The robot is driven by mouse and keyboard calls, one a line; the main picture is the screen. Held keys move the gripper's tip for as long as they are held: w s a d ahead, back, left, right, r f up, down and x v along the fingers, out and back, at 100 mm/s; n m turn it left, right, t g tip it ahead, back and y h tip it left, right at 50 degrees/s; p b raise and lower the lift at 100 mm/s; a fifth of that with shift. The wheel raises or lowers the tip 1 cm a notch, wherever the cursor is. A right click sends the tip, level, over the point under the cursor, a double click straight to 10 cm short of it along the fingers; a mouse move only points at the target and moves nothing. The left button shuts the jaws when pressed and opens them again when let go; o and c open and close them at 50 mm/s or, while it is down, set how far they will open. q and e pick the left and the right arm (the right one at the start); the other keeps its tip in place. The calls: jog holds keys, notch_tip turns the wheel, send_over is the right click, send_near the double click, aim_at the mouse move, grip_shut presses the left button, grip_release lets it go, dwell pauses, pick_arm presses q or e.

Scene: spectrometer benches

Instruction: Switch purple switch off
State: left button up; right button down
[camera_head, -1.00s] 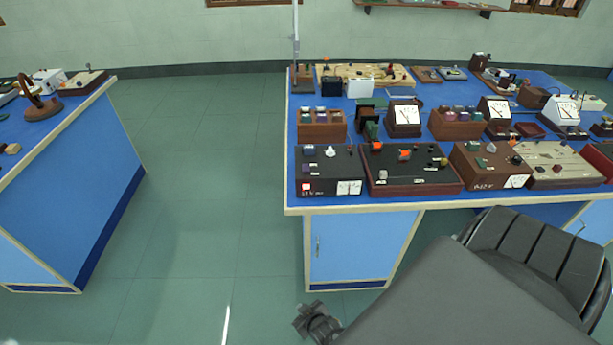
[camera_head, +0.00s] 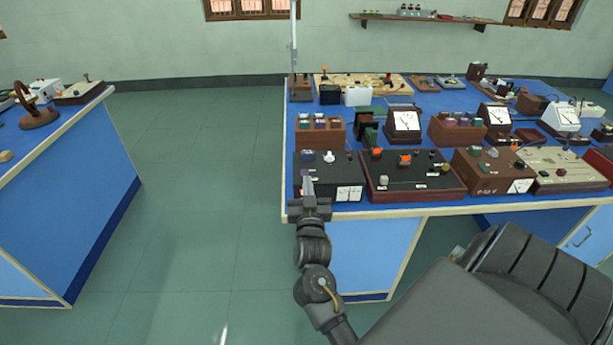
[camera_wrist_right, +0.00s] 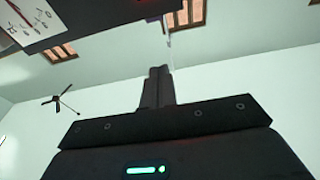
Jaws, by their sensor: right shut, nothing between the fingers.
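A small purple switch (camera_head: 307,155) stands on the top back left of a black box (camera_head: 337,177) with white meters on its front, at the near left corner of the right bench. My right gripper (camera_head: 308,184) is shut and empty, with its fingers pointing up at the left front of this box, below the switch in the picture. I cannot tell whether it touches the box. In the right wrist view, the closed fingers (camera_wrist_right: 158,75) point up, with part of a dark box with a white meter (camera_wrist_right: 30,18) at the upper left. My left gripper is out of view.
A white knob (camera_head: 329,156) is right of the switch on the same box. A black panel with orange knobs (camera_head: 415,172) and a brown box (camera_head: 490,172) stand to the right. A wooden rack (camera_head: 321,131) stands behind. Open floor lies left of the bench.

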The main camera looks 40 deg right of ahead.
jog(key=r+p, duration=0.2)
send_over(306, 172)
jog(key=r+v, duration=0.1)
jog(key=v, duration=0.2)
jog(key=shift+a+f, duration=0.1)
jog(key=shift+f, duration=0.25)
notch_tip(306, 172, down, 3)
jog(key=shift+s+r, duration=0.1)
jog(key=shift+r, duration=0.1)
jog(key=shift+s+a+f, duration=0.1)
jog(key=shift+f, duration=0.75)
